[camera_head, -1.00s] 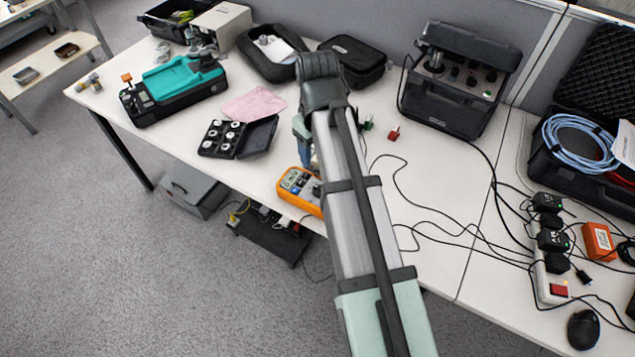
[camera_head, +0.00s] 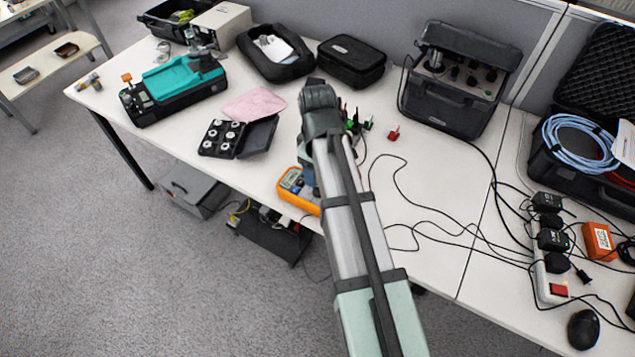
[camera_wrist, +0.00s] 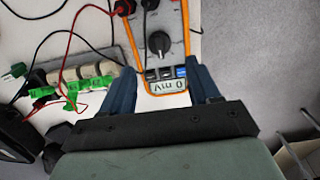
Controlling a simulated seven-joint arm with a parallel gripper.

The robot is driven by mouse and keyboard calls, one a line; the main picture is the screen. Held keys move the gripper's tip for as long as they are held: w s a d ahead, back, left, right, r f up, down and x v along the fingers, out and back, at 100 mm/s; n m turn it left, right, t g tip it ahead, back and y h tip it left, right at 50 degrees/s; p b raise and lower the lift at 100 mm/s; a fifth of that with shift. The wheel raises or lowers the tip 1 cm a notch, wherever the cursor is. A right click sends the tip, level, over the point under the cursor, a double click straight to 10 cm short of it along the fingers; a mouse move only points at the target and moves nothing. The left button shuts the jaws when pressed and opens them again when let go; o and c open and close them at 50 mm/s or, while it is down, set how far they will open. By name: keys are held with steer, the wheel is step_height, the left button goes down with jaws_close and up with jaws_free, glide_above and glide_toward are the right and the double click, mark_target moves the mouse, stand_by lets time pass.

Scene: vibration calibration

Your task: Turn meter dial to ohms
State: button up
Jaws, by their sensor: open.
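The orange-edged meter (camera_head: 299,190) lies on the white table near its front edge, partly hidden by my arm in the head view. In the wrist view the meter (camera_wrist: 166,60) shows its grey face, a dark round dial (camera_wrist: 159,43), several buttons and a display reading what looks like "0 mV". Red and black leads are plugged in at its far end. My gripper (camera_wrist: 165,78) is open, its two blue fingers on either side of the meter's display end, with the dial ahead of the fingertips. I cannot tell whether the fingers touch the meter.
A strip with green clips (camera_wrist: 75,90) and loose leads lie left of the meter in the wrist view. A black tray of round parts (camera_head: 222,138), a pink cloth (camera_head: 254,104) and a black instrument case (camera_head: 455,85) stand on the table. Cables cross its right side.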

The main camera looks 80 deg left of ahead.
steer(key=shift+f, duration=3.3)
steer(key=c, duration=1)
